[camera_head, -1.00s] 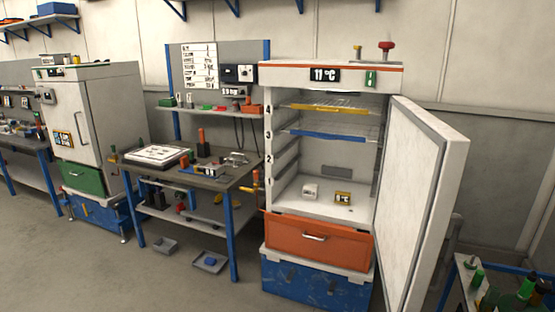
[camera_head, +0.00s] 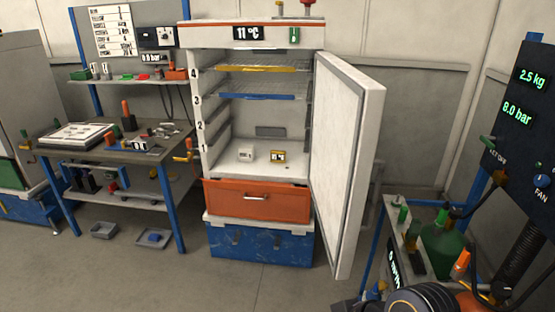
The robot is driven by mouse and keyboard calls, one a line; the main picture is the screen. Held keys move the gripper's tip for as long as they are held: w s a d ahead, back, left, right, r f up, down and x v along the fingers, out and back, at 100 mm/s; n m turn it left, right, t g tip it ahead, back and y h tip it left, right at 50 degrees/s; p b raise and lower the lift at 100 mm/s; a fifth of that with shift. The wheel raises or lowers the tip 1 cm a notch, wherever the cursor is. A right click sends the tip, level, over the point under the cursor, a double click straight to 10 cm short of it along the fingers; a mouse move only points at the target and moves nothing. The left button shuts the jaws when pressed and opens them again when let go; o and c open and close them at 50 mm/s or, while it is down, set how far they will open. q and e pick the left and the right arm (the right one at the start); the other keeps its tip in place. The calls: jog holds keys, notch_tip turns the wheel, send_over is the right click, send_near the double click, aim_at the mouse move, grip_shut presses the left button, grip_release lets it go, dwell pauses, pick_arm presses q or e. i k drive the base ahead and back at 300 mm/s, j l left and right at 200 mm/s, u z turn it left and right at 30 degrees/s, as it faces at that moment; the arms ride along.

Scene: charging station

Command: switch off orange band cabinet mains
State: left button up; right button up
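The orange band cabinet (camera_head: 190,32) stands in the middle of the head view, with a thin orange stripe along its top. Its white door (camera_head: 345,165) is swung wide open to the right. The header carries a dark display (camera_head: 252,33) reading 11 °C and a small green switch (camera_head: 294,35) at its right; whether the switch is on or off is too small to tell. Neither of my grippers is in view.
Inside are a yellow-edged shelf (camera_head: 255,69), a blue-edged shelf (camera_head: 255,97) and two small blocks on the floor. An orange drawer (camera_head: 257,200) sits below. A workbench (camera_head: 150,149) stands left. A cart with green bottles (camera_head: 445,240) and a dark panel (camera_head: 520,120) crowd the right. Floor in front is clear.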

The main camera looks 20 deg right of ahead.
aim_at(294, 37)
jog(key=i+z, duration=0.15)
jog(key=z, duration=0.35)
jog(key=i+j+z, duration=0.2)
jog(key=i, duration=0.2)
jog(key=i+z, duration=0.2)
jog(key=i, duration=0.2)
jog(key=i+j+z, duration=0.25)
jog(key=i+j, duration=0.35)
jog(key=i, duration=0.2)
jog(key=i+j, duration=0.35)
jog(key=i, duration=0.2)
